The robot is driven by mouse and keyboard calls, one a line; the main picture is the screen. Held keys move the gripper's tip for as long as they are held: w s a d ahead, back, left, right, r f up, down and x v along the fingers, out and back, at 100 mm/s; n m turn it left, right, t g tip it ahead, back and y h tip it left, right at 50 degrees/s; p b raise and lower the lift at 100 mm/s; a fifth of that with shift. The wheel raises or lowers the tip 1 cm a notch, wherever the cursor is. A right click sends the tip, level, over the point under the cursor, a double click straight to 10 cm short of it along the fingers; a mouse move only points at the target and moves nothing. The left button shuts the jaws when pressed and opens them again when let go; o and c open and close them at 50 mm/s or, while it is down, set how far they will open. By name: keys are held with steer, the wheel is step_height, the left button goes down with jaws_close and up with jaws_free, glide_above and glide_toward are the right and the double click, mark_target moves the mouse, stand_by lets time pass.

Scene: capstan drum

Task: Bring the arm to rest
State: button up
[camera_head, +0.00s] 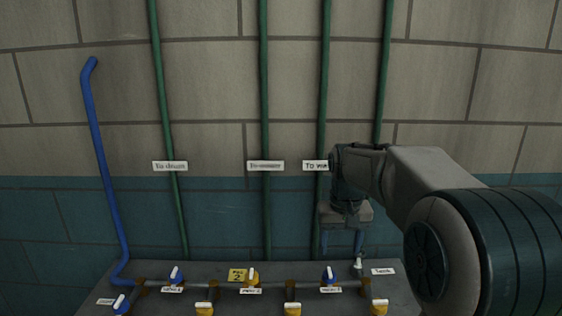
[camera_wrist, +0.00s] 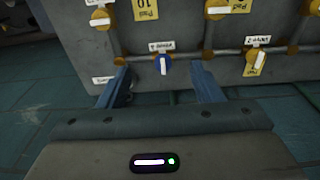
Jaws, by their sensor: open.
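My gripper (camera_head: 342,243) hangs at the end of my arm on the right of the head view, fingers pointing down near the right end of the grey valve bench. In the wrist view my gripper (camera_wrist: 162,88) shows two blue fingers spread apart, with nothing between them. A blue valve with a white handle (camera_wrist: 163,65) lies beyond the fingertips, apart from them as far as I can tell.
The bench (camera_head: 225,272) carries pipes with several blue and yellow valves and labels. Green pipes (camera_head: 265,90) and a bent blue pipe (camera_head: 101,150) run up the tiled wall. White signs (camera_head: 170,166) hang on the wall. Green floor tiles (camera_wrist: 40,115) show beside the bench.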

steer(key=s+f+t, duration=0.1)
steer(key=s+f, duration=0.2)
steer(key=s, duration=0.8)
steer(key=s+f+t, duration=0.1)
steer(key=s+f, duration=0.1)
steer(key=s, duration=1)
steer(key=shift+s+d+f, duration=0.15)
steer(key=shift+d+f, duration=0.15)
steer(key=shift+f, duration=0.1)
